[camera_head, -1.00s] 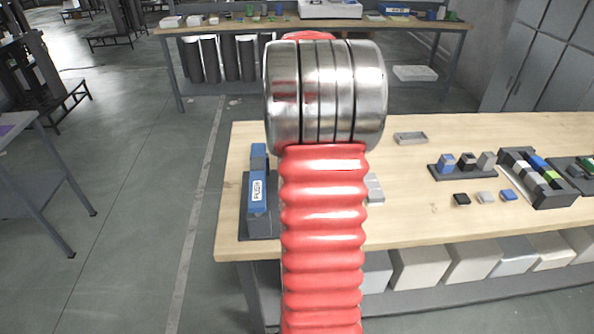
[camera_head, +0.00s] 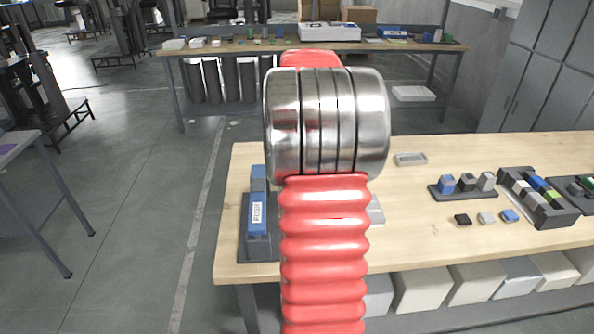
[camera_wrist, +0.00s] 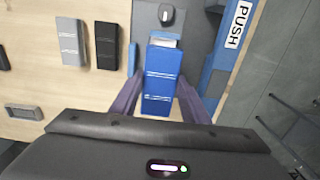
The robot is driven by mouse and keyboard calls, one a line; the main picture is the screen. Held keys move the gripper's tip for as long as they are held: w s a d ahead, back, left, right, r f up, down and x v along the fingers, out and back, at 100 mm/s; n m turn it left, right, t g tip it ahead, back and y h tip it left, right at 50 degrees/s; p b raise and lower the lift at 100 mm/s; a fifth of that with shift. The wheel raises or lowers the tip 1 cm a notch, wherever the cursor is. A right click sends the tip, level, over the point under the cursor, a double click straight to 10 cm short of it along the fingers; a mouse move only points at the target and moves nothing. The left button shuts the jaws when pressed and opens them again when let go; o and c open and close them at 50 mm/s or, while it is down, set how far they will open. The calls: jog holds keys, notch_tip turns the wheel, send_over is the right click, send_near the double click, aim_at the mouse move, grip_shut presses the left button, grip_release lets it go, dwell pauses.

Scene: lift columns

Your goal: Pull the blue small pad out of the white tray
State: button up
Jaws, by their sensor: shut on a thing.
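In the wrist view, a blue pad (camera_wrist: 160,80) lies between the two purple fingers of my gripper (camera_wrist: 161,103), which is shut on it. A small white edge (camera_wrist: 165,41) shows at the pad's far end; it may be part of the white tray, but I cannot tell how much of the pad is still inside. In the head view my red arm and its metal joint hide the gripper and the held pad.
A blue bar marked PUSH (camera_head: 258,213) stands on a dark base at the table's left end; it also shows right of the gripper in the wrist view (camera_wrist: 232,40). Grey (camera_wrist: 70,42) and black (camera_wrist: 106,45) blocks lie left. Racks (camera_head: 538,198) stand at the table's right.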

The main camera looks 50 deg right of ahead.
jog(key=shift+r, duration=3.5)
